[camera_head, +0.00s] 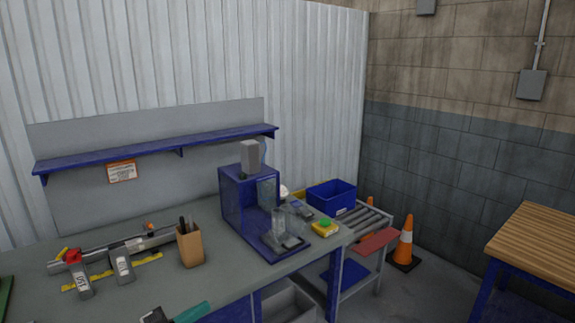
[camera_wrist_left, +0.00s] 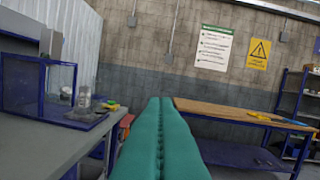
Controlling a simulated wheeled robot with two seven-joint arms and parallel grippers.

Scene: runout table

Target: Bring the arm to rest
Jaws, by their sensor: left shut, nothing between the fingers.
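My left gripper (camera_head: 196,311) shows at the bottom edge of the head view, with teal fingers over the front of the grey workbench (camera_head: 120,300). Its arm is mostly out of frame. In the left wrist view the two teal fingers (camera_wrist_left: 160,103) lie side by side, pressed together with nothing between them. They point out past the bench end toward the far wall. My right gripper is not in view.
A blue open-fronted box (camera_head: 238,201) with clear vessels stands on the bench's right part. A brown pen holder (camera_head: 190,247) and a rail fixture (camera_head: 120,249) are left of it. A roller stand (camera_head: 368,217), cone (camera_head: 406,240) and wooden-topped table (camera_head: 535,240) stand to the right.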

